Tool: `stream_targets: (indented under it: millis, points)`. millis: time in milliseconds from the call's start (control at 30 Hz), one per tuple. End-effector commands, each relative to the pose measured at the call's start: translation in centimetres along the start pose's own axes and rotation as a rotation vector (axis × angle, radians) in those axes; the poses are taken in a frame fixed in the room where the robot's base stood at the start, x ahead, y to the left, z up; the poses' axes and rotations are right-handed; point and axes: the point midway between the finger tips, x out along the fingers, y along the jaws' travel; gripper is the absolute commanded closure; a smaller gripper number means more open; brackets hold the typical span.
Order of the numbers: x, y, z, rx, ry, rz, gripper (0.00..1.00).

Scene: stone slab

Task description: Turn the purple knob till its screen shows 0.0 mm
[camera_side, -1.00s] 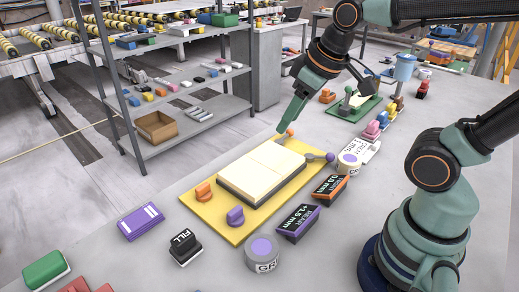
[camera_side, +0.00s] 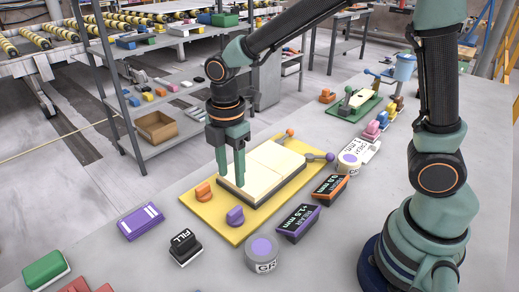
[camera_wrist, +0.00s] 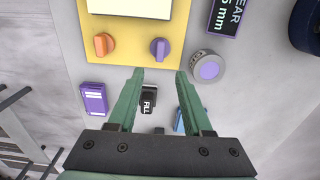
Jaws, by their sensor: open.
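The purple knob (camera_side: 235,216) sits on the yellow board (camera_side: 185,204) at its near corner, beside the pale slab (camera_side: 265,165). It also shows in the wrist view (camera_wrist: 160,48), just beyond the fingertips and roughly in line with the gap between them. The purple-edged screen (camera_side: 300,223) lies right of the board; it seems to read +1.5 mm, in small print. My gripper (camera_side: 231,178) points down, open and empty, and appears over the slab's near left end in the side view. Its two fingers are apart in the wrist view (camera_wrist: 159,73). It is not touching the purple knob.
An orange knob (camera_side: 204,193) is on the same board, left of the purple one. An orange-edged screen (camera_side: 330,187), a grey round tin (camera_side: 262,254), a black FILL stamp (camera_side: 185,246) and a purple box (camera_side: 141,221) stand around the board. Bare table lies between them.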

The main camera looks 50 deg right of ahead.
Motion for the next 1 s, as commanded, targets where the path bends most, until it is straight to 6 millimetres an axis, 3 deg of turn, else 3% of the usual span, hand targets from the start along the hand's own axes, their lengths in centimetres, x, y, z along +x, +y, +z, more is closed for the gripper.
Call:
stream_targets:
  millis: [300, 500, 700, 1000]
  points:
    - [6.1, -0.2, 0.1, 0.003, -0.002, -0.006, 0.50]
    - [9.1, -0.1, 0.1, 0.004, -0.001, -0.004, 0.50]
    - [10.5, -0.1, 0.1, 0.004, 0.000, -0.001, 0.50]
    - [10.7, 0.0, 0.1, 0.004, 0.000, 0.001, 0.50]
